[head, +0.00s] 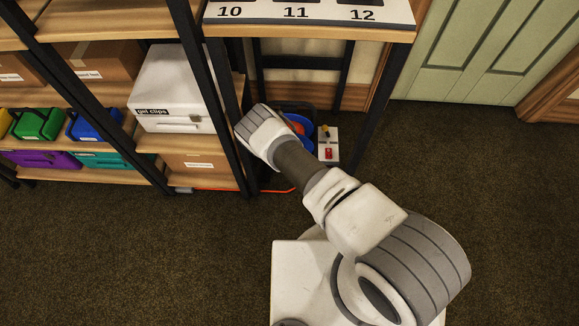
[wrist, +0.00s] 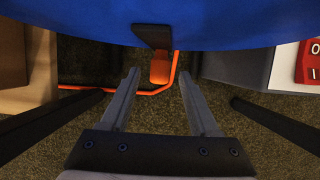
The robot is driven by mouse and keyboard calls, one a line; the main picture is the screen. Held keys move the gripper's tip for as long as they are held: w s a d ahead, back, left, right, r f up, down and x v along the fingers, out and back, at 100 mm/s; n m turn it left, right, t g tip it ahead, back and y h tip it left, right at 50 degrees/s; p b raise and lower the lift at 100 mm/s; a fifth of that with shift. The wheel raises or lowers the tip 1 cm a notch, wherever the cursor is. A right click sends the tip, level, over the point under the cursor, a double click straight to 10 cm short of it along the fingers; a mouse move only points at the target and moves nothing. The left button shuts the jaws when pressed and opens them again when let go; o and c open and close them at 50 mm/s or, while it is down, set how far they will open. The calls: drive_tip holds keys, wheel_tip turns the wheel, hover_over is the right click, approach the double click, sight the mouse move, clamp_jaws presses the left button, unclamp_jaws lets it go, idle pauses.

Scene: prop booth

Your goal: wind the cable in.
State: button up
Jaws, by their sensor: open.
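A blue cable reel (head: 303,121) stands low under the numbered table, partly hidden by my arm. Its blue drum (wrist: 230,22) fills the top of the wrist view, with a dark bracket (wrist: 151,36) at its lower edge. The orange cable (wrist: 152,92) runs below the drum and bends off to the left, with a thicker orange piece (wrist: 160,70) under the bracket. In the head view the cable (head: 215,189) lies along the floor by the shelf. My gripper (wrist: 159,76) is open and empty, its fingers either side of the orange piece. Contact cannot be told.
A pale control box (head: 328,147) with a red switch (wrist: 312,62) stands right of the reel. Table legs (head: 375,110) and a shelf holding boxes and cases (head: 172,90) close in the space. The carpet (head: 480,170) to the right is clear.

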drive_tip(key=shift+w+f, duration=0.15)
drive_tip(key=shift+f, duration=0.2)
drive_tip(key=shift+c, duration=0.4)
clamp_jaws()
idle(0.9)
